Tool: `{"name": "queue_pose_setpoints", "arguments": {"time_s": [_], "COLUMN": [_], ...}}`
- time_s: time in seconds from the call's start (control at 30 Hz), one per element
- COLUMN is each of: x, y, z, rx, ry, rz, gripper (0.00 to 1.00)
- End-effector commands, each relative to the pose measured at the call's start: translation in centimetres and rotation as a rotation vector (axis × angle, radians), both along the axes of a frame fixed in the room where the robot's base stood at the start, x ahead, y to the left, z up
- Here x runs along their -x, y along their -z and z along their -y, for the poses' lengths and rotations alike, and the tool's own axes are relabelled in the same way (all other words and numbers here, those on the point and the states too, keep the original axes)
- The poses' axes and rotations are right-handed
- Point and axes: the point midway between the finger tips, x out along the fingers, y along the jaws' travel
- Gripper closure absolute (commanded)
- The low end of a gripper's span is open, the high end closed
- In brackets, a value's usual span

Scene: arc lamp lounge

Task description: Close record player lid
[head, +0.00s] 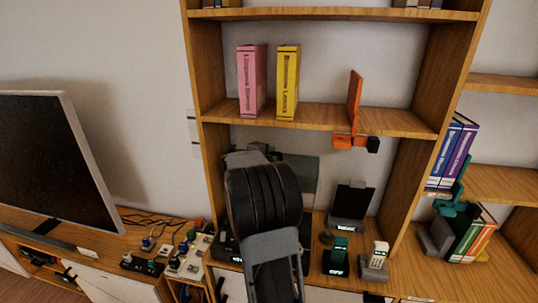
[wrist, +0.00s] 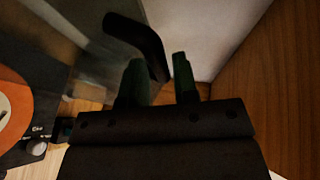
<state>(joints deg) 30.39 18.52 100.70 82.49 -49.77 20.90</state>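The record player (head: 226,246) stands on the lower shelf in the head view, mostly hidden behind my arm. Its see-through lid (head: 304,172) stands raised against the back wall. In the wrist view the record player (wrist: 42,148) shows at the left edge with an orange-labelled disc, and the clear lid (wrist: 75,45) rises behind it. My gripper (wrist: 158,78) is open, its two dark green fingers apart with nothing clearly between them. It is right of the player, near the lid's right side; contact cannot be told. In the head view my arm hides the gripper.
A dark bent bar (wrist: 138,42) is close behind the left finger. A wooden side panel (wrist: 270,80) bounds the right. In the head view, a black stand (head: 352,205) and telephones (head: 375,262) sit right of my arm, with a shelf (head: 330,115) above.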

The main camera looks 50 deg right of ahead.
Motion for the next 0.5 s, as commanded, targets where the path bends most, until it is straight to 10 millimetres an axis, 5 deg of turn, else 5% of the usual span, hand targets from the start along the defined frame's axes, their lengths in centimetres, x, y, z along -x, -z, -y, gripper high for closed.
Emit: {"name": "queue_pose_setpoints", "arguments": {"time_s": [0.1,0.4,0.5], "x": [0.00,0.01,0.01], "y": [0.01,0.00,0.00], "z": [-0.01,-0.03,-0.04], "rx": [0.000,0.000,0.000], "ry": [0.000,0.000,0.000], "rz": [0.000,0.000,0.000], "gripper": [0.73,1.00,1.00]}}
